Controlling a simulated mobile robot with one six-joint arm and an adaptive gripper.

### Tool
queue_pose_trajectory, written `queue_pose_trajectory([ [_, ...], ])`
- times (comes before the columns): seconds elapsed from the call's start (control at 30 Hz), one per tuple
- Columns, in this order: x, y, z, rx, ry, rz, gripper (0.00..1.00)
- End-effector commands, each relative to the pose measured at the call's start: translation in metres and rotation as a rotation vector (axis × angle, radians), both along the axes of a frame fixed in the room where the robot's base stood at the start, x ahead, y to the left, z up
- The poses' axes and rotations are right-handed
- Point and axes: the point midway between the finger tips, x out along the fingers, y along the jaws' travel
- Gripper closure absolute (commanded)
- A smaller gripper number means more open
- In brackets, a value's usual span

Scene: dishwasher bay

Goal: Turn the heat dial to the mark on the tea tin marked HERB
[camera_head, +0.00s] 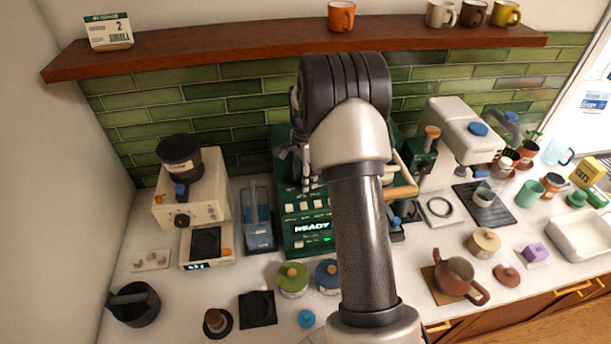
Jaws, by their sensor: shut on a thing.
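The green machine (289,207) with a lit READY display stands against the tiled wall, largely covered by my arm. My gripper (306,180) is at the upper front of this machine, partly hidden behind my own wrist. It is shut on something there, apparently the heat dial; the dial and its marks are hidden. A yellow tin (586,172) with dark lettering stands at the far right. Jars with a green lid (292,272) and a blue lid (328,271) stand in front of the machine. Their labels are too small to read, and I cannot tell which tin says HERB.
A cream grinder (190,205) and a blue container (257,215) stand left of the machine. A white coffee machine (462,130) stands right. A brown teapot (455,275) and several small pots occupy the front counter. A wooden shelf (240,50) runs above.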

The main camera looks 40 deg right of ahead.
Motion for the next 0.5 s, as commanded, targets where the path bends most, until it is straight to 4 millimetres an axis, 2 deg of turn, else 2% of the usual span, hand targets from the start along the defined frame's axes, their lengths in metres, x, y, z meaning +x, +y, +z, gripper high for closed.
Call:
queue_pose_trajectory([
  [0.5,0.0003,-0.0005,0.0006,0.0,-0.002,-0.484,0.91],
])
